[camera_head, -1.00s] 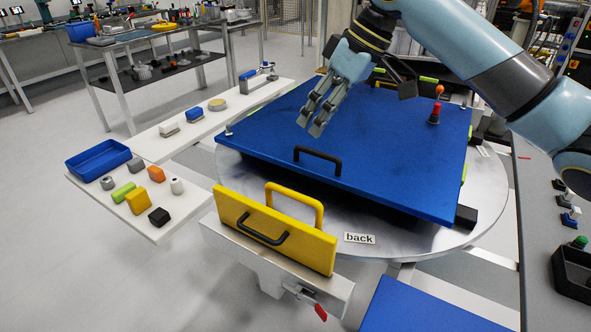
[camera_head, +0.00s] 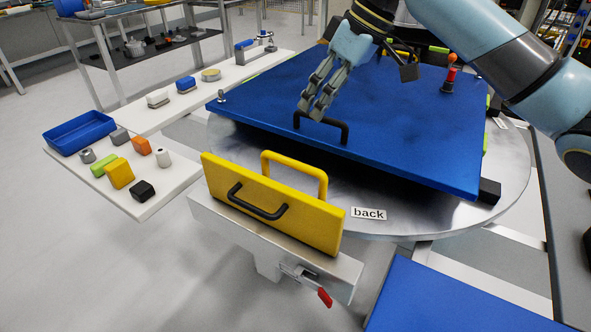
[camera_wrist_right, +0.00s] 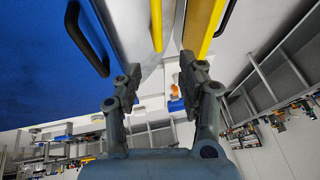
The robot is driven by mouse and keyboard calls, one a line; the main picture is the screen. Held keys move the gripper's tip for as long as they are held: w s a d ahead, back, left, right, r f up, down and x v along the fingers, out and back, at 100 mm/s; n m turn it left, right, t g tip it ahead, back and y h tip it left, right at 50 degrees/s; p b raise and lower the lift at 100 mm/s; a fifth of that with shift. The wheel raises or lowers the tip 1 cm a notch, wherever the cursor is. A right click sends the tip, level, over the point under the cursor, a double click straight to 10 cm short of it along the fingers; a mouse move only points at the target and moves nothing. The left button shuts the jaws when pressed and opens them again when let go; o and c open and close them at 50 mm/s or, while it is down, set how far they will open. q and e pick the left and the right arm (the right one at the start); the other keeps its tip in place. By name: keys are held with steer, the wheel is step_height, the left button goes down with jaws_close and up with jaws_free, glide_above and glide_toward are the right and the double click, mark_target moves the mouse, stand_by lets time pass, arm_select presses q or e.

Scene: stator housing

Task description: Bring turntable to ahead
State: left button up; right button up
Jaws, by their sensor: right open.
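The turntable (camera_head: 435,215) is a round silvery metal disc with a "back" label (camera_head: 368,213) on its near rim. A large blue plate (camera_head: 410,105) sits on it, with a black handle (camera_head: 332,123) near its front left. My right gripper (camera_head: 312,110) is over the plate, its fingertips beside or in front of that handle; I cannot tell whether they touch. In the right wrist view the gripper (camera_wrist_right: 157,80) is open, with the black handle (camera_wrist_right: 88,38) to the left of its fingers. My left gripper is not in view.
A yellow panel (camera_head: 315,222) with a yellow and a black handle stands upright at the near rim. A red-handled clamp (camera_head: 324,297) is below it. White shelves at left hold a blue tray (camera_head: 80,130) and small parts. A blue surface (camera_head: 440,300) is at lower right.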

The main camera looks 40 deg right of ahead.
steer(key=b+x, duration=0.1)
steer(key=x, duration=0.3)
steer(key=b+x, duration=0.1)
steer(key=x, duration=0.4)
steer(key=b+x, duration=0.1)
steer(key=x, duration=0.3)
steer(key=shift+s+d+f, duration=0.3)
steer(key=shift+s+f, duration=0.05)
steer(key=shift+f, duration=0.05)
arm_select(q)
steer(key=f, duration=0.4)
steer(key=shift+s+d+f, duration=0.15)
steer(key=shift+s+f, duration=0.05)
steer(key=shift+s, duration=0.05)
arm_select(e)
jaws_close()
